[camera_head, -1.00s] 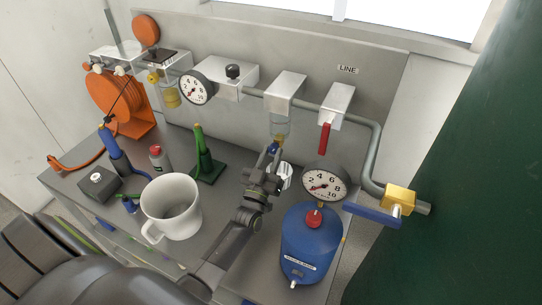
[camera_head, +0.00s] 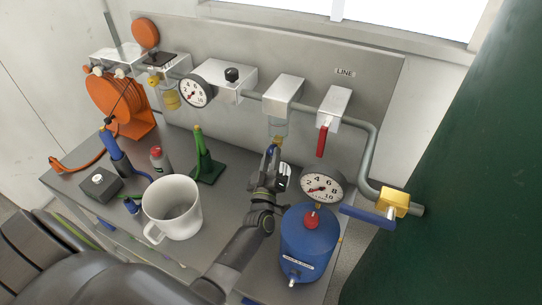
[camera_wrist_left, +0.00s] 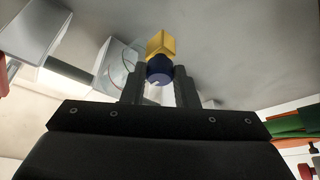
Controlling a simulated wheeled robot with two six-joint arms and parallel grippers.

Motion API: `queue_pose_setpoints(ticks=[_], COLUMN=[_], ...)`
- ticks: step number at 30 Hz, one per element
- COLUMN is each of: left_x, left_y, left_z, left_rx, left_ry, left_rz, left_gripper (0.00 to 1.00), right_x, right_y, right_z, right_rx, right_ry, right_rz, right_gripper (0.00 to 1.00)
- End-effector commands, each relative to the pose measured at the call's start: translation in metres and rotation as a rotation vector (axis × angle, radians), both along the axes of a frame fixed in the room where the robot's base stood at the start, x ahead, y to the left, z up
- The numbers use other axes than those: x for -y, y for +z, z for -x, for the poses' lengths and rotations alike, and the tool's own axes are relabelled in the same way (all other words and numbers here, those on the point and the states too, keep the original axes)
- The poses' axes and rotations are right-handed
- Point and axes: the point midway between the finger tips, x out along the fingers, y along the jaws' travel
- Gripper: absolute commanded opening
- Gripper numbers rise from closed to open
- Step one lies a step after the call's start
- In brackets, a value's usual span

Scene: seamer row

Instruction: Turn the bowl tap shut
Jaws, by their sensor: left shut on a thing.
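The bowl tap (camera_wrist_left: 158,70) has a yellow body and a dark blue knob. It sits under the clear bowl (camera_head: 278,128), which hangs from a grey box on the pipe. In the wrist view the knob lies between the two fingers of my left gripper (camera_wrist_left: 160,88), which is shut on it. In the head view my left gripper (camera_head: 271,155) reaches up to the tap from below and mostly hides it. My right gripper is not in view.
A blue tank (camera_head: 306,245) with a gauge (camera_head: 321,187) above it stands close right of my arm. A white mug (camera_head: 172,207) and green stand (camera_head: 208,165) are to the left. A red lever (camera_head: 321,141) and a blue-handled yellow valve (camera_head: 392,204) are at right.

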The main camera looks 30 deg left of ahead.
Motion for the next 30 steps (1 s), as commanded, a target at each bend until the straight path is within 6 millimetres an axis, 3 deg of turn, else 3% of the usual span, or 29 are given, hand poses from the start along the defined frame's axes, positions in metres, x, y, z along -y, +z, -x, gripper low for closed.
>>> queue_pose_setpoints(ticks=[15,16,20,30], left_x=[0.0000,0.0000,0.0000,0.0000], left_y=[-0.0003,-0.0003,-0.0002,0.0028], left_z=[0.0002,0.0002,0.0001,0.0001], left_rx=[0.001,0.001,0.002,0.002], left_ry=[0.000,0.000,0.000,0.001], left_rz=[0.026,0.026,0.025,0.024], left_gripper=[0.04,0.30,0.47,0.48], right_x=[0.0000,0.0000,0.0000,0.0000], right_y=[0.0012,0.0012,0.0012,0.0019], right_z=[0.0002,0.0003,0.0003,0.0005], right_rx=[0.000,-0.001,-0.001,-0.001], right_ry=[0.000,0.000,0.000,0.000], right_rz=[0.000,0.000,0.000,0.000], right_gripper=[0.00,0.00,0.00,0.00])
